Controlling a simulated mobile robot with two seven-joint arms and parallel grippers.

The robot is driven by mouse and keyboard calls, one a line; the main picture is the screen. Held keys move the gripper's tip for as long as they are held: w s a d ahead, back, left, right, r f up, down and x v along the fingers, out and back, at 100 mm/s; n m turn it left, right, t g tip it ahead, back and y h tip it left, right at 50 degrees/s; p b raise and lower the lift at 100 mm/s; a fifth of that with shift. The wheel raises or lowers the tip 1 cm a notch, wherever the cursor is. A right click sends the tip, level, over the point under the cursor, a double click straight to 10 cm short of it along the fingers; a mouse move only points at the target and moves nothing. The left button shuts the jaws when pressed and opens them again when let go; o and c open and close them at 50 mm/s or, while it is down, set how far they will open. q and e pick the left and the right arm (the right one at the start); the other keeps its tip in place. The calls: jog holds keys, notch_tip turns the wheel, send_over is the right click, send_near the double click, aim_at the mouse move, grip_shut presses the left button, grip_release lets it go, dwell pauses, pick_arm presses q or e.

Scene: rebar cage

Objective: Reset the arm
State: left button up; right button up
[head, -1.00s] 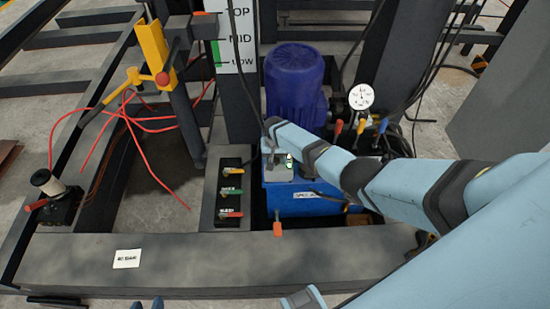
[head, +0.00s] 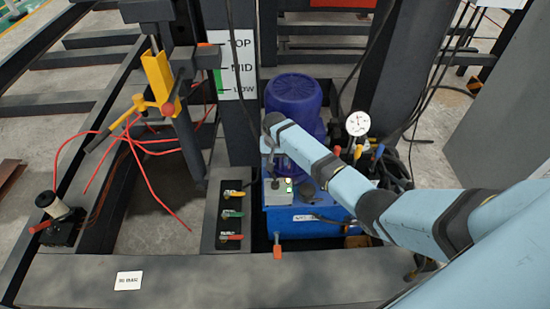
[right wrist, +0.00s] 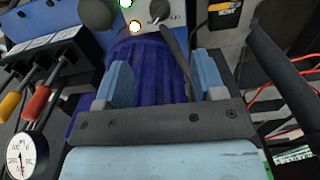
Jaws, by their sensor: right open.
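My right arm reaches in from the right in the head view. Its far end is in front of the purple motor (head: 292,94) and above the blue power unit (head: 310,217); the fingers are not clear there. In the right wrist view my right gripper (right wrist: 162,76) has its two light-blue fingers spread apart with nothing held. The ribbed purple motor (right wrist: 150,62) lies behind the gap between them. A dark selector lever (right wrist: 172,42) on the grey control panel shows just beyond the fingers. My left gripper is in neither view.
A pressure gauge (head: 357,123) and coloured levers stand close beside my right arm. A yellow clamp tool (head: 158,80) with red wires stands further left. A dark beam (head: 210,283) runs along the front.

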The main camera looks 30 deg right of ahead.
dwell(0.5)
jog(key=s+a+f+n+t+p, duration=0.1)
jog(key=s+a+n+t+p, duration=0.15)
jog(key=s, duration=0.25)
jog(key=s+a+f+n+t+y+p, duration=0.1)
jog(key=s+a, duration=0.2)
jog(key=s, duration=0.3)
jog(key=s+a+f+n+t+p, duration=0.1)
jog(key=s+a+t+p, duration=0.1)
jog(key=s, duration=0.3)
jog(key=s+a+r+n+t+y+p, duration=0.1)
jog(key=s+a+r+n+t+p, duration=0.1)
jog(key=s+r, duration=0.5)
jog(key=s+a+r+n+t+y+p, duration=0.1)
jog(key=s+a+r+n+t+p, duration=0.1)
jog(key=s+r, duration=0.6)
jog(key=s+a+t, duration=0.1)
jog(key=s, duration=0.2)
jog(key=shift+r+p, duration=0.2)
jog(key=shift+p, duration=0.15)
